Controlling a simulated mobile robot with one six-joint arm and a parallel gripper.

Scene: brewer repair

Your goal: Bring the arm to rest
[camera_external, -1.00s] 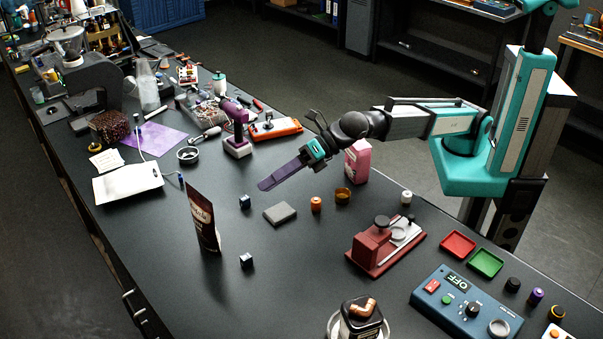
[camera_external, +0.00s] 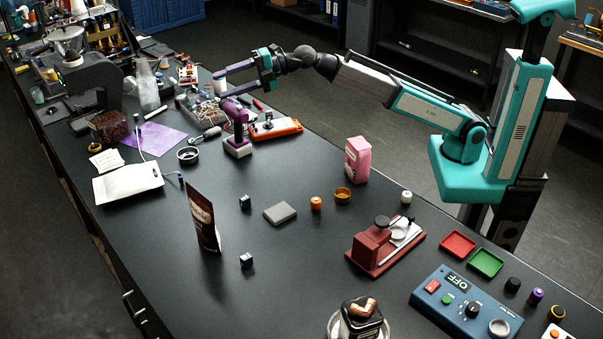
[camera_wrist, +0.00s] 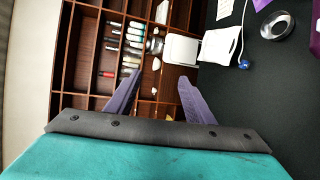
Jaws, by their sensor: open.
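My gripper (camera_external: 221,82) is raised above the far part of the black bench (camera_external: 150,235), over the area of the purple drill (camera_external: 236,125). Its two purple fingers are spread apart with nothing between them. In the wrist view, my gripper (camera_wrist: 152,85) shows both fingers apart, with dark wooden shelving (camera_wrist: 80,50) beyond them. The arm reaches leftward from its teal column, clear of the bench top.
An orange device (camera_external: 275,128) lies beside the drill. A pink bag (camera_external: 357,160) stands at the bench's right edge. A dark pouch (camera_external: 203,218) stands at the centre. A red press (camera_external: 385,247) and a blue control box (camera_external: 465,303) reading OFF are near the front.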

